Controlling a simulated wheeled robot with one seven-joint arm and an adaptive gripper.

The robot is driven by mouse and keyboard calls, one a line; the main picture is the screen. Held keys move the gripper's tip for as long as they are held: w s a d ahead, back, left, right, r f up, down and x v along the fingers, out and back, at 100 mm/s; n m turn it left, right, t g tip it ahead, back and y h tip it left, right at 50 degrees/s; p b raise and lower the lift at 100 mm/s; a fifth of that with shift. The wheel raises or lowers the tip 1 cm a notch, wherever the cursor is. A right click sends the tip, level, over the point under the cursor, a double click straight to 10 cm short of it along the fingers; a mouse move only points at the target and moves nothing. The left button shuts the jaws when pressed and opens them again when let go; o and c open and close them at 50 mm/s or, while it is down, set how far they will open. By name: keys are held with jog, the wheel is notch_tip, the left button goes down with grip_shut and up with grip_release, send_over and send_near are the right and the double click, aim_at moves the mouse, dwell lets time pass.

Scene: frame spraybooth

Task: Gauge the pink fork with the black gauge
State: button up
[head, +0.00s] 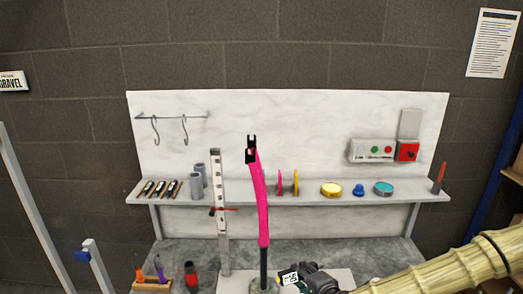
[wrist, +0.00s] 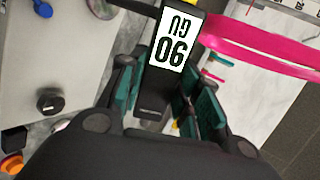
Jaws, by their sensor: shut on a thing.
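The pink fork (head: 260,190) stands upright in the middle of the head view, on a dark post, with black tips at its top. In the wrist view part of the pink fork (wrist: 262,45) crosses the upper right. My gripper (wrist: 163,92) is shut on the black gauge (wrist: 153,103), a flat dark bar with a white label. In the head view my gripper (head: 312,279) is low, just right of the fork's post, with the gauge's white label (head: 289,278) showing. The gauge's far end is partly out of sight, and I cannot tell whether it touches the fork.
A shelf (head: 235,201) behind holds tubes, discs and several small pots. An upright ruler post (head: 219,170) with a red pointer stands left of the fork. A holder (head: 152,284) with coloured tools and a red-black bottle (head: 191,277) stand at the lower left.

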jog(key=shift+s+d+m+t+h, duration=0.15)
jog(key=shift+s+d+m+h, duration=0.15)
jog(key=shift+d+m+h, duration=0.45)
jog(key=shift+s+d+m+t+h, duration=0.1)
jog(key=shift+s+d+m+h, duration=0.15)
jog(key=shift+d+m+h, duration=0.6)
jog(key=shift+s+d+m+t+h, duration=0.15)
jog(key=shift+s+d+m+h, duration=0.2)
jog(key=shift+d+h, duration=0.45)
